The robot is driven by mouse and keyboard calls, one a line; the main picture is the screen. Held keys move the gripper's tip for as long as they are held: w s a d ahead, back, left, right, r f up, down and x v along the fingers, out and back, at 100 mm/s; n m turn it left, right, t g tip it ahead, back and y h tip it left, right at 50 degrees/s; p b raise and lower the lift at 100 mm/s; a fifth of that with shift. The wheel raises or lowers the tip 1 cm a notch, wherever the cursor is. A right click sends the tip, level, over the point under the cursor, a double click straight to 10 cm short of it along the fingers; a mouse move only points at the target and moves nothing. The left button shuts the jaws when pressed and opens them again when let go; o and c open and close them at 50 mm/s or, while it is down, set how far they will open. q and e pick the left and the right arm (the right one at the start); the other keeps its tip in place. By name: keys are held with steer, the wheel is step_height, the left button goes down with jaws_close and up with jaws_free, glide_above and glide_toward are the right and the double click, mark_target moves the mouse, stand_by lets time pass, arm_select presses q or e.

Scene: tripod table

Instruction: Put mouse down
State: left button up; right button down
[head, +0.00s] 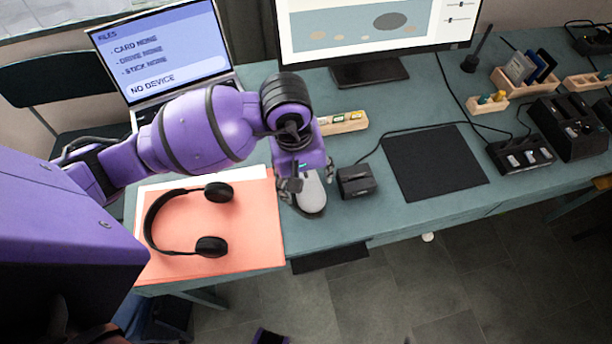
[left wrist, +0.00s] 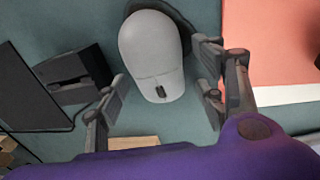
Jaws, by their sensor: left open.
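The light grey computer mouse (head: 312,197) is at the front part of the teal table, between the headphones' orange folder and a small black box. In the left wrist view the mouse (left wrist: 152,52) shows its top and dark scroll wheel, with a dark shadow beside it. My left gripper (head: 307,182) is over the wheel end of the mouse. In the left wrist view its fingers (left wrist: 163,88) are open, one on each side, with gaps between them and the mouse. The mouse seems to rest on the table. My right gripper is in neither view.
Black headphones (head: 160,215) lie on the orange folder (head: 262,240). The small black box (head: 356,181) stands close right of the mouse, with a black mat (head: 435,162) beyond it. A laptop (head: 165,55), monitor (head: 370,30) and wooden holder (head: 343,123) stand behind.

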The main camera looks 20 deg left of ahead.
arm_select(q)
step_height(320, 180, up, 12)
steer(key=a, duration=0.1)
steer(key=shift+s, duration=0.45)
steer(key=shift+a+r, duration=0.1)
